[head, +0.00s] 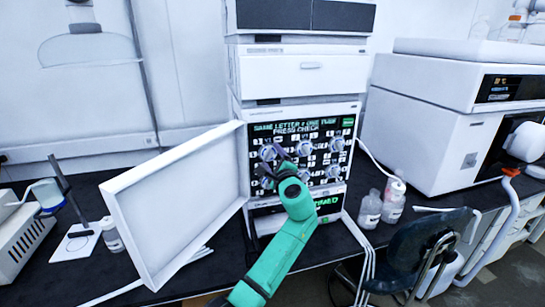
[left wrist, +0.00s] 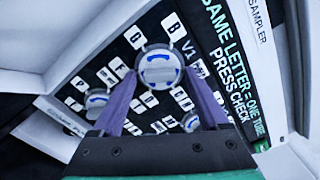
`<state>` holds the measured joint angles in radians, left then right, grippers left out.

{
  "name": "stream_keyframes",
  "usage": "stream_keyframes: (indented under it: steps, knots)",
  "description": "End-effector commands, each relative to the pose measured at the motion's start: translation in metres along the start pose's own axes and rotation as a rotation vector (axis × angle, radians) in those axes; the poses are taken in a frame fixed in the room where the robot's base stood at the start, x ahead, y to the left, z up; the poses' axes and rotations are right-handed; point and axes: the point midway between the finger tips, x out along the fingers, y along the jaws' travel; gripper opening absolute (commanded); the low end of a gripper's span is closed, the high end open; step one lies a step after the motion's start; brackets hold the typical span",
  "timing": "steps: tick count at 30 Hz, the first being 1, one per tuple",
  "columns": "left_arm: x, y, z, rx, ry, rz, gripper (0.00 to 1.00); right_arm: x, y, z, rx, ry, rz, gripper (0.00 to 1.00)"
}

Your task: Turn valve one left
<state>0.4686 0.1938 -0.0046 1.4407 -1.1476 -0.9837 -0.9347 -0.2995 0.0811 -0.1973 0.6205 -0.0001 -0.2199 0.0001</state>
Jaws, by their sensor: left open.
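Valve one is a round grey knob (left wrist: 158,66) with a blue mark, beside a "V1" label, in the left wrist view. In the head view, it appears to be the upper-left knob (head: 267,152) on the dark panel. My left gripper (head: 270,172) is in front of the panel's left part. In the left wrist view, the open purple fingers of my left gripper (left wrist: 161,76) reach to either side of the V1 knob. I cannot tell whether they touch it. My right gripper is not in view.
Several other knobs (head: 304,149) share the lettered panel. An open white door (head: 180,205) stands left of my arm. Two bottles (head: 370,208) and a large white instrument (head: 430,120) are on the right. A chair (head: 415,250) stands at front right.

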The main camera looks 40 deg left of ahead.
Motion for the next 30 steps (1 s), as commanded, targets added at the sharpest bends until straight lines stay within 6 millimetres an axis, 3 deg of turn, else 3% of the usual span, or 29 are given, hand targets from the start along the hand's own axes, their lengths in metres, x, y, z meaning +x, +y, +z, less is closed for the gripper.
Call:
stream_keyframes:
  steps: [4,9,20,30]
  knots:
    - [0.000,0.000,0.000,0.000,0.000,0.000,0.74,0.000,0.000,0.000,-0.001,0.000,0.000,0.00]
    - [-0.001,0.000,0.000,0.001,0.000,0.000,0.11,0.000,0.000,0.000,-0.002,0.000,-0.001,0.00]
    - [-0.001,0.002,-0.002,-0.047,0.000,0.000,0.12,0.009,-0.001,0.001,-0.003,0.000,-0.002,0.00]
    - [-0.001,0.004,-0.003,-0.268,0.001,0.000,0.12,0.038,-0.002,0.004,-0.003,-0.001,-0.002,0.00]
